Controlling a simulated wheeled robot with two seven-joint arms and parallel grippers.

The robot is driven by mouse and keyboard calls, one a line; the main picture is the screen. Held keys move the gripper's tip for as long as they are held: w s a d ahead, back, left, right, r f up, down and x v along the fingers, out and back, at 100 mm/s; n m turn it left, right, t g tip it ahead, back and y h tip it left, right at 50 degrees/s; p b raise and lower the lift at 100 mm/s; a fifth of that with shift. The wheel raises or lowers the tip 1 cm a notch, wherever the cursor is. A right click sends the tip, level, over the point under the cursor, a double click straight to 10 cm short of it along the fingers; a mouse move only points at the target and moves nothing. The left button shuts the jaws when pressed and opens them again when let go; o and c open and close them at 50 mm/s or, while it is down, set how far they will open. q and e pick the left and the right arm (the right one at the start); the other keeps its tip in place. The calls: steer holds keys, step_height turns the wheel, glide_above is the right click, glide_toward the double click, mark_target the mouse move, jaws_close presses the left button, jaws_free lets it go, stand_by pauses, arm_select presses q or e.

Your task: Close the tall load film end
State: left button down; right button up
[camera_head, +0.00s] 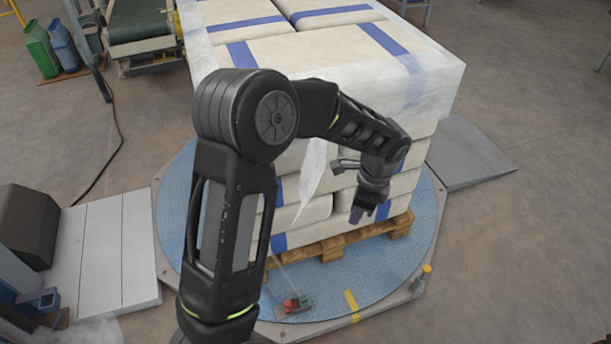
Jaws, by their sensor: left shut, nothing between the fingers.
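A tall load of white sacks with blue stripes (300,50) stands on a wooden pallet (334,248). Clear film (440,75) wraps its upper part. A loose whitish film end (312,168) hangs down the near side, beside my forearm. My left arm reaches across in front of the load. My left gripper (356,214) points down near the lower sacks at the front right and is shut and empty. Whether it touches the sacks cannot be told. My arm hides part of the load's near left side. My right gripper is not in view.
The pallet stands on a round blue turntable (400,268). A grey ramp (465,152) lies right, pale boards (105,250) left. A conveyor (138,25) and green jug (40,48) stand back left.

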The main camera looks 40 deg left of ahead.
arm_select(q)
steer(key=a+r+m+y, duration=0.1)
steer(key=a+r, duration=0.2)
steer(key=r, duration=0.3)
steer(key=w+a+r+m+y, duration=0.1)
steer(key=a+r, duration=0.3)
steer(key=r, duration=0.3)
steer(key=shift+y, duration=0.4)
steer(key=shift+a+f, duration=0.1)
steer(key=p, duration=0.1)
glide_above(305, 178)
steer(key=s+d, duration=0.3)
steer(key=s, duration=0.1)
steer(key=shift+f, duration=4.65)
